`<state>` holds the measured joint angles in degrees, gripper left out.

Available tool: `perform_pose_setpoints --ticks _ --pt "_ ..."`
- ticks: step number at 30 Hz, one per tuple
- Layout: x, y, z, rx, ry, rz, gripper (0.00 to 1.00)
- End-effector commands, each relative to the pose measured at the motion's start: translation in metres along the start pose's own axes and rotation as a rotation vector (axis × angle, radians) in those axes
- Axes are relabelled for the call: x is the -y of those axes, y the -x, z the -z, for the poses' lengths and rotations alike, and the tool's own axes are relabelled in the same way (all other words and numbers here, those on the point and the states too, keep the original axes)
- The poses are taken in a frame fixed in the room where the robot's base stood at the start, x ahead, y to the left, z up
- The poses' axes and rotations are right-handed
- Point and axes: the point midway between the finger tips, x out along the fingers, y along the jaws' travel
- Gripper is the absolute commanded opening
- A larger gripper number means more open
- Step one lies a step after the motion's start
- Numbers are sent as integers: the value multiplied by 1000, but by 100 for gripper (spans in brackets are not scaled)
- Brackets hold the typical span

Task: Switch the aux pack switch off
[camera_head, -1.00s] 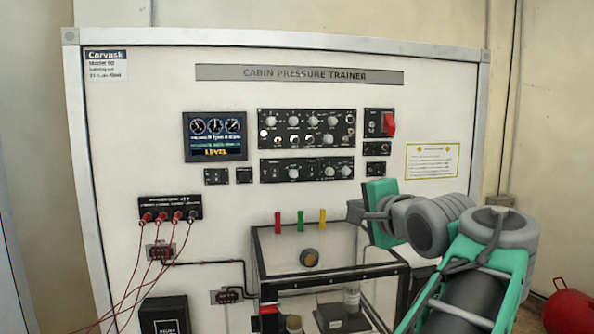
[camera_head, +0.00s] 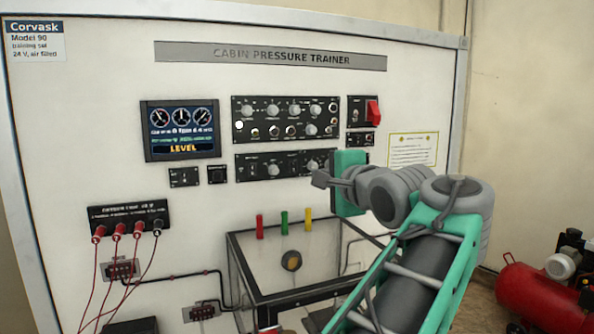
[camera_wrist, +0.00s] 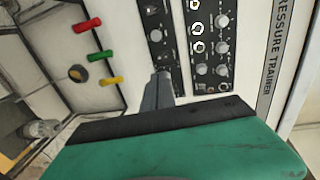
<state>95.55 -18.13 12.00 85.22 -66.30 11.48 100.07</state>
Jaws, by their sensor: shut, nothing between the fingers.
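The white trainer board (camera_head: 300,80) stands ahead with its switch panels. The upper black panel (camera_head: 285,120) has several knobs and toggles; it also shows sideways in the wrist view (camera_wrist: 212,55). The lower black panel (camera_head: 270,165) has knobs. It shows in the wrist view too (camera_wrist: 172,72). Labels are too small to read, so I cannot tell which switch is the aux pack one. My gripper (camera_head: 318,180) is shut and empty, in front of the lower panel's right end. In the wrist view its fingers (camera_wrist: 162,85) point at the lower panel; contact is unclear.
A red guarded switch (camera_head: 372,110) is at upper right. A display (camera_head: 181,129) reads LEVEL, with small switch panels (camera_head: 185,177) below it. A clear box (camera_head: 270,295) with a dark frame juts out beneath. Red leads (camera_head: 95,270) hang at left. A red tank (camera_head: 535,295) is at right.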

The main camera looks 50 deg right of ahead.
Motion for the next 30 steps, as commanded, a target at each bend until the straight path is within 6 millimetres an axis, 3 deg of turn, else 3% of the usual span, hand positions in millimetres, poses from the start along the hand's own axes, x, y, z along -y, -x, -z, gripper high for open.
perform_pose_setpoints --ticks 12,16,21,30 --pt "4 -90 -4 9 -1 -2 0" --pt "3 -112 -4 7 -2 -2 0" --pt "1 -124 -3 4 1 -1 0" --pt "0 -125 -2 2 1 0 0"
